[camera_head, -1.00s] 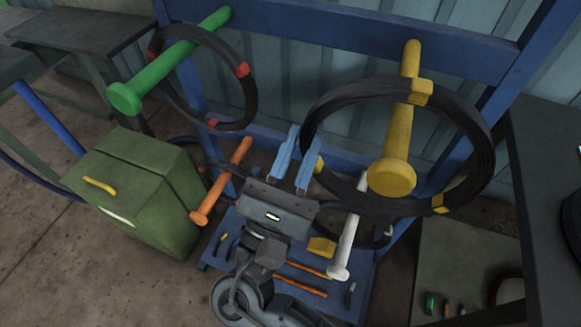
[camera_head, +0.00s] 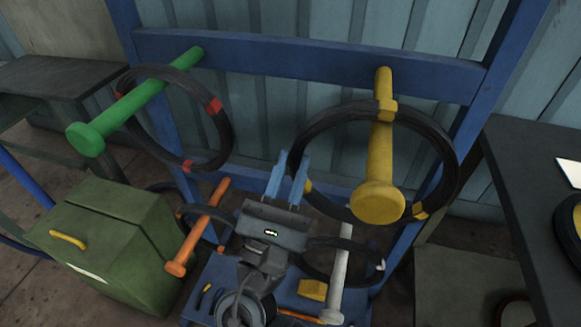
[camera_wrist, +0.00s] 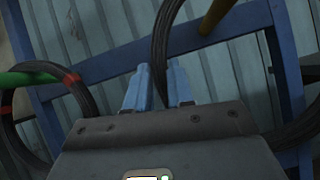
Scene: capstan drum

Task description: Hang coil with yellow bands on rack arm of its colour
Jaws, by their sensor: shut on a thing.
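The dark coil with yellow bands (camera_head: 443,150) is around the yellow rack arm (camera_head: 380,150), whose broad end cap shows inside the ring. A yellow band at the coil's top crosses over the arm; I cannot tell whether coil and arm touch there. My gripper (camera_head: 289,172) is shut on the left side of this coil, with its blue fingers pointing up. In the wrist view the dark coil (camera_wrist: 160,45) runs down between the fingertips (camera_wrist: 158,85). Part of the yellow arm (camera_wrist: 216,14) shows at the top there.
A coil with red bands (camera_head: 226,125) hangs on the green arm (camera_head: 135,102). Orange (camera_head: 200,228) and white (camera_head: 338,275) arms are lower, with dark coils near them. A green box (camera_head: 110,240) stands left, a dark bench (camera_head: 530,190) right.

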